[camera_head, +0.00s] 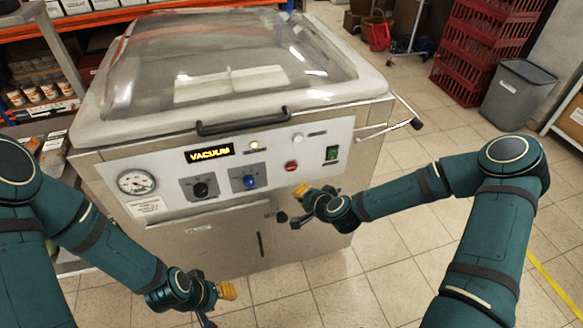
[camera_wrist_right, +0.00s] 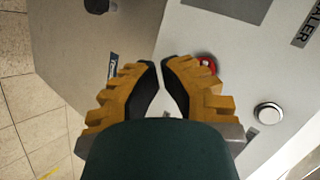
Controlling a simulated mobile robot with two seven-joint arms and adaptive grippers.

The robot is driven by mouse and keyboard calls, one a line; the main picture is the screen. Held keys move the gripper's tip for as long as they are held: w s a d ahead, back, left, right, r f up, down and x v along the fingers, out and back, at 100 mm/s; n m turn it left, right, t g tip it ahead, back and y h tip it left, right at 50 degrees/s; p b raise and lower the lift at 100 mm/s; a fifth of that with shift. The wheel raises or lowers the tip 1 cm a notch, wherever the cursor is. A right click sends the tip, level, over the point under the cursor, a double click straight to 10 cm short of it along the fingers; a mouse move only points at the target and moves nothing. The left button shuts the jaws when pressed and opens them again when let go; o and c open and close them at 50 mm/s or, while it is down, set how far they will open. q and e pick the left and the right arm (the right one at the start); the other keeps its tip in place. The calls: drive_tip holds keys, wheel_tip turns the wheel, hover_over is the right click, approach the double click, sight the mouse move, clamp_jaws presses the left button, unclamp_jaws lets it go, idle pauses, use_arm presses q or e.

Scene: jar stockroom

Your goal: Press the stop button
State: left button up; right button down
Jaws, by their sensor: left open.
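The red stop button (camera_head: 291,166) sits on the pale front panel of the vacuum sealer, right of the middle. In the right wrist view the red button (camera_wrist_right: 207,64) is partly hidden behind the right-hand finger. My right gripper (camera_head: 301,190) is just below and slightly right of the button in the head view, close to the panel. In the wrist view its fingertips (camera_wrist_right: 160,66) are almost together with nothing between them, and the button lies to their right. My left gripper (camera_head: 227,290) is low in front of the machine, open and away from the panel.
The panel also has a lit VACUUM display (camera_head: 209,152), a dial gauge (camera_head: 136,182), a black knob (camera_head: 200,189), a blue knob (camera_head: 249,182), a white button (camera_head: 298,137) and a green switch (camera_head: 331,153). A lid handle (camera_head: 243,121) sticks out above.

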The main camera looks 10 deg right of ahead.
drive_tip(key=w, duration=0.6)
drive_tip(key=shift+w+a, duration=0.15)
drive_tip(key=shift+w, duration=0.05)
drive_tip(key=shift+w, duration=0.1)
idle(1.3)
drive_tip(key=shift+w+b, duration=0.3)
drive_tip(key=shift+w, duration=0.05)
drive_tip(key=shift+w, duration=0.4)
idle(0.6)
drive_tip(key=shift+s, duration=0.15)
idle(0.3)
drive_tip(key=shift+s, duration=0.7)
drive_tip(key=shift+s, duration=0.1)
drive_tip(key=shift+s+b, duration=0.3)
drive_tip(key=shift+s, duration=2.1)
